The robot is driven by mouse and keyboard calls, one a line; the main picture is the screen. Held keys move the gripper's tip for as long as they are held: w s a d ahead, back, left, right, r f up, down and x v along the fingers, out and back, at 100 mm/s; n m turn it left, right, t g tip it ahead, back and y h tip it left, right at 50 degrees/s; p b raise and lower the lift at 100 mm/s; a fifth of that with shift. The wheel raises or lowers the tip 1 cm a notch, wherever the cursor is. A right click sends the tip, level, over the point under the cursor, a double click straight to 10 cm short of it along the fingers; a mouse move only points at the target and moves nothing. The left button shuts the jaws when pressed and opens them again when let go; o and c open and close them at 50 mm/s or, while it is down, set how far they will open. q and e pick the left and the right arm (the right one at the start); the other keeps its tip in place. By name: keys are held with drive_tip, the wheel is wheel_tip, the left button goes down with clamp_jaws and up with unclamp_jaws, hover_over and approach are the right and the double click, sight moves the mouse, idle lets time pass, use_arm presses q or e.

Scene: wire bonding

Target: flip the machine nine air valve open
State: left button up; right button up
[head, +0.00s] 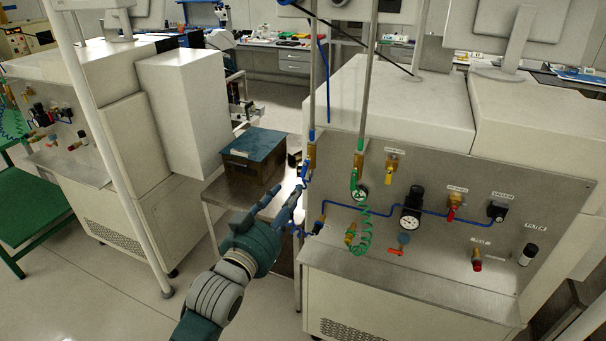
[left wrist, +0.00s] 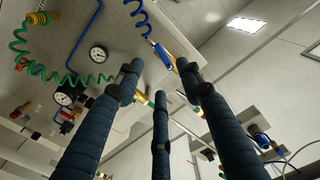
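My left gripper (head: 289,196) reaches up and right from the bottom of the head view, beside the left edge of the machine's front panel. Its three dark fingers (left wrist: 158,80) stand apart in the left wrist view, with nothing held between them. A blue valve handle (head: 305,173) below a brass fitting (head: 311,154) is just beyond the fingertips. A blue part (left wrist: 163,56) shows beyond the finger gap in the left wrist view; contact cannot be told. No label naming machine nine is readable. My right gripper is in neither view.
A dark box (head: 254,156) sits on a small stand behind the gripper. Open floor lies left of my arm.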

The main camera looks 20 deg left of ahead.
sight(305, 174)
use_arm(q)
drive_tip(key=w+p, duration=0.2)
drive_tip(key=w, duration=0.7)
drive_tip(key=shift+d+p, duration=0.2)
drive_tip(key=shift+p, duration=0.1)
drive_tip(key=shift+w+f, duration=0.1)
drive_tip(key=shift+w, duration=0.4)
